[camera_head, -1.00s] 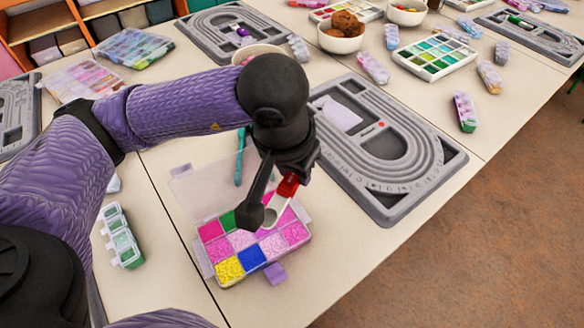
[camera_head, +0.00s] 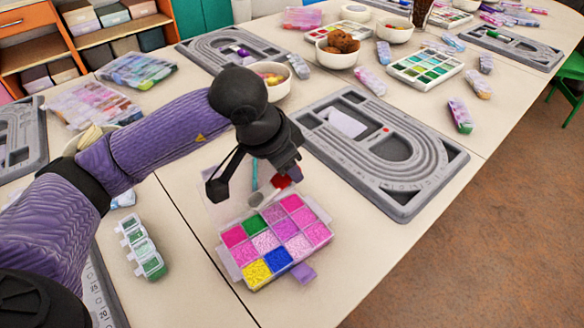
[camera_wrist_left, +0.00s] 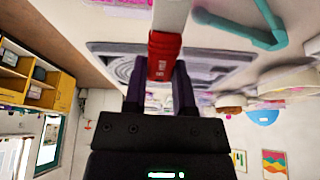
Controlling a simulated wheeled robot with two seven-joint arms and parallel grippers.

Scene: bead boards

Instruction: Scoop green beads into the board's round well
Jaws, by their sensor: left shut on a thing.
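My left gripper (camera_head: 285,172) is shut on a scoop with a red handle (camera_head: 282,182) and a pale end. The red handle (camera_wrist_left: 164,55) also shows between the fingers in the left wrist view. The gripper and scoop are above the far edge of the bead box (camera_head: 322,243). Whether the scoop holds beads cannot be seen. The box has pink, yellow and blue compartments and one of green beads (camera_head: 252,225). The grey board (camera_head: 440,188) lies to the right of the gripper, with curved grooves, recesses, a white piece and a red dot. My right gripper is not in view.
A teal tool (camera_head: 254,176) lies behind the box. A bowl (camera_head: 275,83) and another grey board (camera_head: 215,50) are farther back. Table is clear between the box and the table's right edge.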

